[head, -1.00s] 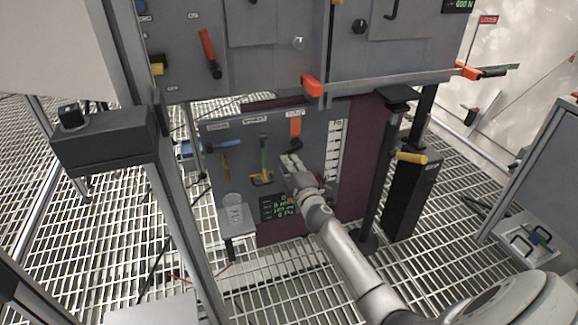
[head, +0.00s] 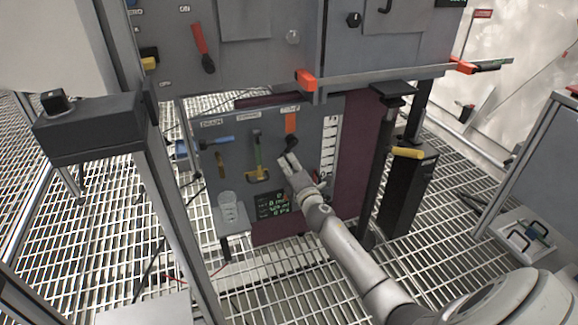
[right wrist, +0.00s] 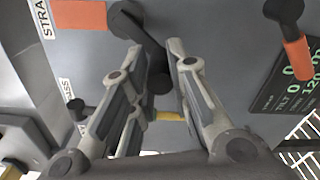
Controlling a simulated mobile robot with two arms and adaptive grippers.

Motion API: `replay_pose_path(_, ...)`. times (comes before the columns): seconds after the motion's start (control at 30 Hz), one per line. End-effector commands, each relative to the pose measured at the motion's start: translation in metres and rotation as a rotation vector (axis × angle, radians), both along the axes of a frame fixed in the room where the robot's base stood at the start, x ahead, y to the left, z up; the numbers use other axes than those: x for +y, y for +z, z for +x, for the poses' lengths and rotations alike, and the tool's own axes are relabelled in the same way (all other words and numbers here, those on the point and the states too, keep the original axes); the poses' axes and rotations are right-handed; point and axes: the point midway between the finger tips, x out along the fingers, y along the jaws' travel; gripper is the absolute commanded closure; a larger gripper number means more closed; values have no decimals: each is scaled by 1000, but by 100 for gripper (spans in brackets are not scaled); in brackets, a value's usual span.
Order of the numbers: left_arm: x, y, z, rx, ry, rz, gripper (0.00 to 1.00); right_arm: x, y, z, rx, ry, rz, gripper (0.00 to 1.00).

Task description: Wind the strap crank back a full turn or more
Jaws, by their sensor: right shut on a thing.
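The strap crank (head: 291,143) is a black arm on the grey lower panel (head: 222,160), just under an orange strap (head: 291,122). In the right wrist view the crank (right wrist: 142,32) runs down from beside the orange strap (right wrist: 78,15), below the label, and its lower end lies between my fingers. My right gripper (head: 287,160) is at the crank from below. In the wrist view its two grey fingers (right wrist: 156,52) stand either side of the crank's handle, shut on it. The exact contact is partly hidden by the fingers. My left gripper is not in view.
Beside the crank hang a yellow-and-green handle (head: 258,165) and a blue-handled lever (head: 218,141). A dark display (head: 273,206) sits below. A bar with orange ends (head: 385,79) juts out above.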

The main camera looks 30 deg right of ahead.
Motion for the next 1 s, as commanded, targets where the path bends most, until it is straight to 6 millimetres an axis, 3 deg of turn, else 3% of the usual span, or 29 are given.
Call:
replay_pose_path(0.2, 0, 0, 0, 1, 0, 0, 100, -1, -2, -1, 3, -3, 2, 100)
replay_pose_path(0.23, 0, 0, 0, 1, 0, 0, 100, -1, -2, -1, 3, -3, 3, 82)
replay_pose_path(0.4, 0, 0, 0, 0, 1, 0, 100, -1, -2, -1, 3, -3, 3, 60)
replay_pose_path(0.67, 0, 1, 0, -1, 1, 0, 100, 3, -1, -18, 2, -2, 0, 59)
replay_pose_path(1.0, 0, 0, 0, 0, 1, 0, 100, 20, -2, -82, 3, 1, 3, 59)
